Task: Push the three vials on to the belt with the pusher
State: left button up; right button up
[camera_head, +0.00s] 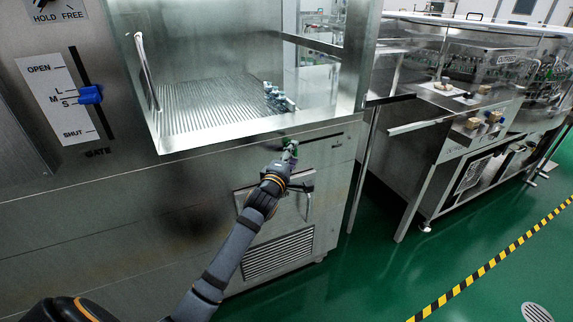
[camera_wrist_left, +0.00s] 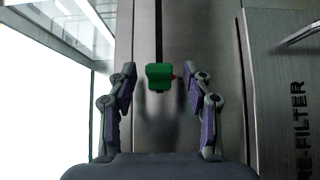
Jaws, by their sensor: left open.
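The pusher's green knob (camera_wrist_left: 158,77) sits in a dark vertical slot in the left wrist view. In the head view, the green knob (camera_head: 287,145) shows at the left end of a slot in the machine's front panel, partly hidden by my gripper. My left gripper (camera_head: 291,150) is open in front of this panel. In the left wrist view, the fingers of my left gripper (camera_wrist_left: 161,76) stand on either side of the knob, with a gap on each side. Small glassy vials (camera_head: 279,98) are clustered on the ribbed chamber floor near its right side; I cannot separate them clearly.
The ribbed chamber floor (camera_head: 215,105) is otherwise mostly bare. A blue gate lever (camera_head: 91,95) sits by the M and S marks at left. Below the slot is a panel with a handle (camera_head: 309,203). Another steel machine (camera_head: 455,100) stands at right.

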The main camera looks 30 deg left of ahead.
pick_arm(q)
jog(key=s+d, duration=0.1)
jog(key=s, duration=0.8)
jog(key=shift+s, duration=0.25)
notch_tip(320, 180, down, 20)
jog(key=s+a+m+g, duration=0.2)
jog(key=a+m+g, duration=0.1)
jog(key=m+g, duration=0.2)
jog(key=s+f+m+g, duration=0.35)
jog(key=s+f, duration=0.35)
jog(key=f, duration=0.5)
jog(key=s+f+m+g, duration=0.3)
jog(key=s+f+m, duration=0.3)
jog(key=f, duration=0.7)
jog(key=s+d+f+m+g+h, duration=0.1)
jog(key=s+d+f+m+g, duration=0.15)
jog(key=s+f, duration=0.55)
jog(key=s+d+f+m+g, duration=0.25)
jog(key=s+f, duration=0.25)
jog(key=s, duration=0.6)
jog(key=s+a+r+p, duration=0.1)
jog(key=s+r+p, duration=1.1)
jog(key=p, duration=0.8)
jog(key=shift+r+p, duration=0.3)
jog(key=shift+r, duration=0.2)
pick_arm(e)
jog(key=s+r, duration=1.2)
jog(key=shift+s+d+r, duration=0.15)
jog(key=shift+s+d, duration=0.1)
jog(key=shift+d, duration=0.1)
